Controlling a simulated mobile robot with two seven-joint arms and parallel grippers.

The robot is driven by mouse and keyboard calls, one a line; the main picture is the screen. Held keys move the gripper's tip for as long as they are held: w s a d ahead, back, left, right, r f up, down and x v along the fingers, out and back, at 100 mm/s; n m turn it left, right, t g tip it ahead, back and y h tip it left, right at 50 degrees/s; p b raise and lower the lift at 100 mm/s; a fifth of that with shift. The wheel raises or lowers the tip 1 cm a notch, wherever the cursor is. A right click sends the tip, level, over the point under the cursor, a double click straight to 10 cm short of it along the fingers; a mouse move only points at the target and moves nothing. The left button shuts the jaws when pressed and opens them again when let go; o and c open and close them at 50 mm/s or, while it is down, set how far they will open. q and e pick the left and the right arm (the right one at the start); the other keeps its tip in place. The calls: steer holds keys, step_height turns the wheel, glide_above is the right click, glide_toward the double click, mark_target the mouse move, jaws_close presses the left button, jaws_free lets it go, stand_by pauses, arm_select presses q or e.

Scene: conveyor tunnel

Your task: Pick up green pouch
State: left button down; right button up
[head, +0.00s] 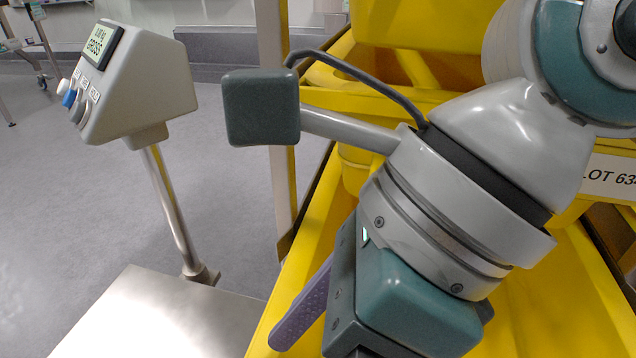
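No green pouch shows in the head view. My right arm comes in from the right and fills much of the picture. My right gripper (302,308) points down over a yellow bin (325,212). Only one purple dotted finger shows, and the gripper body and the bottom picture edge hide the rest. Whether it is open or holds anything cannot be told. Much of the bin's inside is hidden behind my arm. My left gripper is not in view.
A bench scale with a grey display head (135,80) on a metal post stands at left. Its bare steel platform (160,320) lies beside the bin. Another yellow bin (420,20) is behind, and a white label (612,178) shows at right. Grey floor is open at far left.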

steer(key=w+d+f+h+b, duration=0.2)
steer(key=d+f, duration=0.2)
steer(key=w+d+f+t+h+b, duration=0.1)
steer(key=w+d+f+h+b, duration=0.1)
steer(key=d+f, duration=0.2)
steer(key=w+d+f+h+b, duration=0.2)
steer(key=d+f, duration=0.2)
steer(key=shift+d+f+n+t+h+b, duration=0.15)
steer(key=shift+f+n+t+h+b, duration=0.15)
steer(key=shift+f+t+b, duration=0.1)
step_height(320, 180, down, 4)
steer(key=shift+f+b, duration=0.15)
steer(key=shift+b, duration=0.9)
step_height(320, 180, down, 5)
steer(key=b, duration=0.3)
steer(key=shift+w+d, duration=0.1)
steer(key=shift+w, duration=0.05)
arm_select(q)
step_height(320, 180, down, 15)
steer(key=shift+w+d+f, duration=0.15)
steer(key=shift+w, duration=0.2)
arm_select(e)
steer(key=shift+c, duration=0.2)
steer(key=shift+c, duration=0.8)
steer(key=c, duration=1.3)
steer(key=shift+o, duration=0.2)
